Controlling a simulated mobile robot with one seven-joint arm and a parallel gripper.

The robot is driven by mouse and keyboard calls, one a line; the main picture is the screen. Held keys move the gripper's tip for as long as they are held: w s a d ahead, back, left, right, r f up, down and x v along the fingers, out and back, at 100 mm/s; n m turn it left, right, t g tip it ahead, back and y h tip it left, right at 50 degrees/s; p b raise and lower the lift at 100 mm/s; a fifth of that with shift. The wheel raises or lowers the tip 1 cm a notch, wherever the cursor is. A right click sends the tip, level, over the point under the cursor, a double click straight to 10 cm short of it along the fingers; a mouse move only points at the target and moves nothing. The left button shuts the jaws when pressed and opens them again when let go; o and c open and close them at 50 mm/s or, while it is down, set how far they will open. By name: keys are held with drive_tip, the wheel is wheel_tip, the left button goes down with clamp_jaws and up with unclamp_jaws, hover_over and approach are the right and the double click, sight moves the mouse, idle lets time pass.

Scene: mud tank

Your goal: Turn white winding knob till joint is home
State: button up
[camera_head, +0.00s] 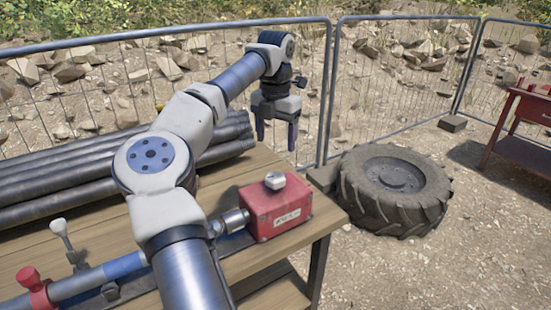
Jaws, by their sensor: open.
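A red box (276,212) sits near the right edge of the wooden table, with a pale knob (275,181) on its top. A second knob, white on a thin stem (58,227), stands at the left above a blue rod (80,286). I cannot tell for sure which is the winding knob. A metal coupling (236,221) meets the box's left side; my arm hides part of the line between rod and coupling, so the joint's state is unclear. My gripper (277,147) is open and empty, pointing down, beyond and above the red box, apart from both knobs.
A red clamp-like part (37,290) sits at the table's front left. Several dark pipes (70,180) lie along the table's back. A large tyre (394,190) lies on the ground to the right, before a mesh fence (400,90). A red bench (520,125) stands far right.

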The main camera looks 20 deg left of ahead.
sight(276, 176)
wheel_tip(276, 176, up, 2)
drive_tip(key=shift+r, duration=0.25)
drive_tip(key=shift+p, duration=0.7)
wheel_tip(276, 176, down, 14)
drive_tip(key=shift+r+p, duration=0.1)
drive_tip(key=shift+p, duration=1.15)
drive_tip(key=c, duration=1)
drive_tip(key=shift+o, duration=0.2)
